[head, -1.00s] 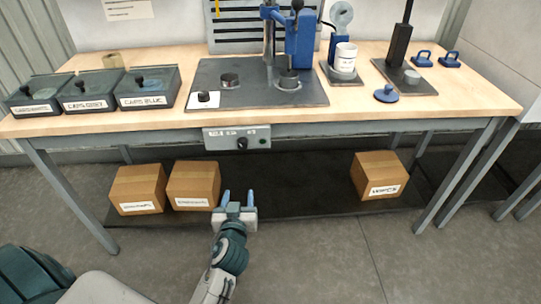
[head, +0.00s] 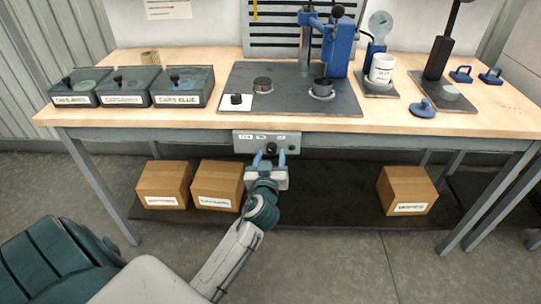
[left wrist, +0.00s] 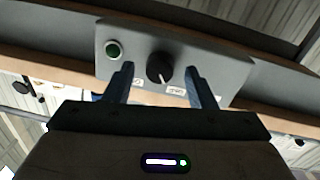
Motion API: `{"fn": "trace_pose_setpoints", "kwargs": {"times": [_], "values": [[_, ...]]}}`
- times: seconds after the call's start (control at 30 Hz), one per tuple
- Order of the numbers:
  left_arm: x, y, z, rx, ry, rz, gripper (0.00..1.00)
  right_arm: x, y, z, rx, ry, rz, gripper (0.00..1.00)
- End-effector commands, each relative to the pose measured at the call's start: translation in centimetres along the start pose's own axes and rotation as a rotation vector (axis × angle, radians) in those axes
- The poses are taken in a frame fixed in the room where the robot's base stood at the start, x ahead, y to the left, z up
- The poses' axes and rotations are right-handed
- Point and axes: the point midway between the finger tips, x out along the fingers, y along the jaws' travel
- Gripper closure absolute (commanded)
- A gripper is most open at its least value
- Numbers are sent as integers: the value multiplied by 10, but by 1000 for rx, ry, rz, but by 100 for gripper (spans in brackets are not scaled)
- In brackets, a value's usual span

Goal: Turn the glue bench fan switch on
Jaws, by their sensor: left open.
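The fan switch is a black rotary knob (head: 271,148) on a grey control box (head: 243,143) under the front edge of the bench. In the left wrist view the knob (left wrist: 160,68) has a white pointer line, with small white labels around it and a green round button or lamp (left wrist: 113,50) beside it. My left gripper (head: 269,158) is open just in front of the knob. In the left wrist view its blue fingers (left wrist: 160,84) stand on either side of the knob, apart from it. Whether the fingertips reach past the knob's face is unclear. My right gripper is not in view.
The wooden bench top (head: 160,120) overhangs the box. Cardboard boxes (head: 163,185) sit on the lower shelf at left, with another (head: 406,190) at right. A blue press (head: 318,45), lidded bins (head: 182,88) and a white container (head: 382,69) stand on top.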

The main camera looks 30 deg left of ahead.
Motion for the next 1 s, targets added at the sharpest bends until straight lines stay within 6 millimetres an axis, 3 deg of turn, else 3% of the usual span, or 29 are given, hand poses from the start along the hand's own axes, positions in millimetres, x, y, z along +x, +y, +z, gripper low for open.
{"fn": "trace_pose_setpoints", "kwargs": {"times": [0.33,0.57,1.0], "values": [[5,0,0,-1,0,0,49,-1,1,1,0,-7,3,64],[5,0,0,0,0,0,93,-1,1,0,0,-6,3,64],[5,0,-1,83,-7,0,94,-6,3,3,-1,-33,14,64]]}}
